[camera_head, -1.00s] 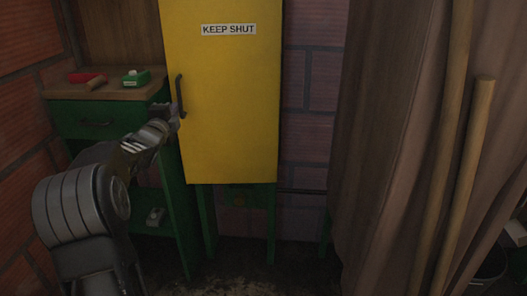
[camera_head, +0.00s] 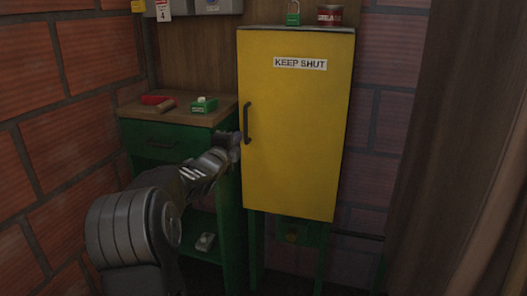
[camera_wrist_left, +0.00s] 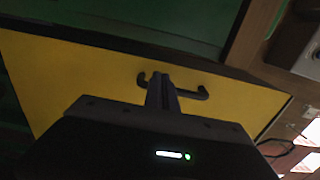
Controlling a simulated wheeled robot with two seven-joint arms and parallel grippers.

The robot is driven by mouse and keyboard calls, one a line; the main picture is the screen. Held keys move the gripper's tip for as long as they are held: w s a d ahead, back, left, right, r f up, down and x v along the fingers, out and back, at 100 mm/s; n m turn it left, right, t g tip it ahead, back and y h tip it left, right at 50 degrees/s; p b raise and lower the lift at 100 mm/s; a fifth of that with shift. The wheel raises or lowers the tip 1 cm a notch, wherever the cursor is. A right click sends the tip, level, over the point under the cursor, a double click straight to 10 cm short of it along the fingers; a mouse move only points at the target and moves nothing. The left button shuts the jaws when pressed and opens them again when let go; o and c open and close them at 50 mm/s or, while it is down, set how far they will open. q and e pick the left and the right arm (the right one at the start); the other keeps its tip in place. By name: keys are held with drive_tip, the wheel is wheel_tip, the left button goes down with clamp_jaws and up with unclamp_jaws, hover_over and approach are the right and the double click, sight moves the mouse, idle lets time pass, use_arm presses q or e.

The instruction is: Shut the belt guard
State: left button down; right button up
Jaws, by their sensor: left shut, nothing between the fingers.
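The belt guard (camera_head: 295,130) is a yellow panel labelled KEEP SHUT, upright in the middle of the head view. Its dark bar handle (camera_head: 247,122) is on its left edge. The yellow face (camera_wrist_left: 60,80) and the handle (camera_wrist_left: 200,93) also show in the left wrist view. My left gripper (camera_head: 236,140) is at the panel's left edge, close beside the handle. In the left wrist view its shut fingers (camera_wrist_left: 161,90) overlap the handle; I cannot tell whether they touch it. The fingers hold nothing. My right gripper is not in view.
Left of the guard stands a green cabinet (camera_head: 165,143) with a wooden top, bearing a red item (camera_head: 157,99) and a green box (camera_head: 204,105). A padlock (camera_head: 293,14) and a red tin (camera_head: 330,15) stand on top of the guard. A brown curtain (camera_head: 455,150) hangs at right.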

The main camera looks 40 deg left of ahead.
use_arm(q)
drive_tip(key=v, duration=0.5)
drive_tip(key=shift+s, duration=0.25)
idle(0.3)
